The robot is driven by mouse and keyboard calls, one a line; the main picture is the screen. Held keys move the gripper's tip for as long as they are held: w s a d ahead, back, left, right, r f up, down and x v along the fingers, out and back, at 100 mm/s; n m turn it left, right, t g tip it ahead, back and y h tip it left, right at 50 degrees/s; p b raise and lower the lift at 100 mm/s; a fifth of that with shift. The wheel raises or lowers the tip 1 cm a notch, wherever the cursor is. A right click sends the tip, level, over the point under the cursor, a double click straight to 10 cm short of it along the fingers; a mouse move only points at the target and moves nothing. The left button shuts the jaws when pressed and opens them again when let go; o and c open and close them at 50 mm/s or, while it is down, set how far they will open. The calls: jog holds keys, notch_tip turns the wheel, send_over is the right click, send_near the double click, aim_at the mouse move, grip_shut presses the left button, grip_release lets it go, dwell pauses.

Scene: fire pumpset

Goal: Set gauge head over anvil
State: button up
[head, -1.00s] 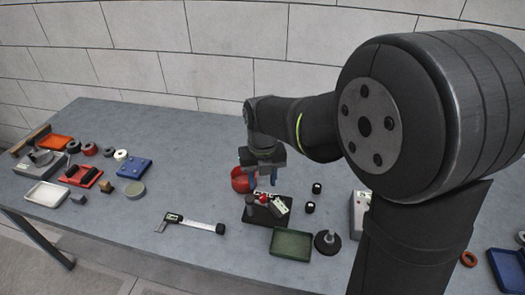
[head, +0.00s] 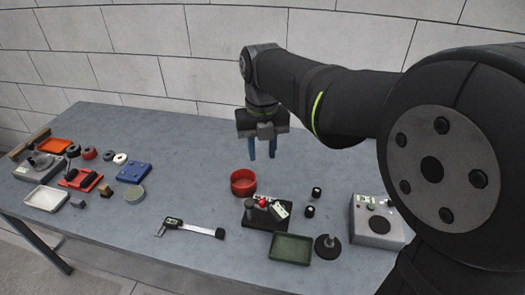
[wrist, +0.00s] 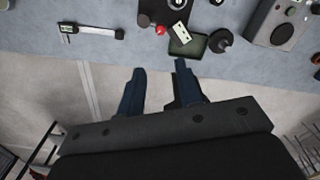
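A small dark bench instrument (head: 250,219) stands near the middle of the table, with a red knob (head: 264,203) on top. A pale, tilted block with dark markings (head: 282,209) sits at its right side; it also shows in the wrist view (wrist: 180,33). This block may be the gauge head, but I cannot tell for sure. No part is clearly the anvil; a round dark stand with a short post (head: 327,246) is nearby. My gripper (head: 262,156) is raised above the table behind the instrument. Its blue fingers are apart and empty in the wrist view (wrist: 160,70).
A red bowl (head: 243,191) stands behind the instrument, and a green tray (head: 290,261) lies in front. A digital caliper (head: 195,229) lies left, a grey box device (head: 365,230) stands right. Trays and small parts fill the far left. The back middle is clear.

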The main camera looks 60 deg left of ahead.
jog(key=shift+d+f+m, duration=0.1)
jog(key=shift+f+m, duration=0.2)
jog(key=c, duration=0.4)
jog(key=d+f+m+g, duration=0.1)
jog(key=f+m, duration=0.1)
jog(key=m, duration=0.1)
jog(key=d+f+m+g, duration=0.1)
jog(key=f+m, duration=0.2)
jog(key=m, duration=0.1)
jog(key=d+f+m+g, duration=0.1)
jog(key=f+m, duration=0.2)
jog(key=m, duration=0.1)
jog(key=shift+s+f, duration=0.25)
jog(key=shift+s, duration=0.1)
grip_shut()
jog(key=s+f+m, duration=0.2)
jog(key=s+f, duration=0.2)
jog(key=f, duration=0.7)
jog(key=shift+g, duration=0.4)
jog(key=shift+w+d+r, duration=0.1)
jog(key=shift+w+r, duration=0.1)
jog(key=shift+w, duration=0.95)
jog(key=shift+w+d+r, duration=0.1)
jog(key=shift+w+r, duration=0.05)
jog(key=shift+w, duration=1)
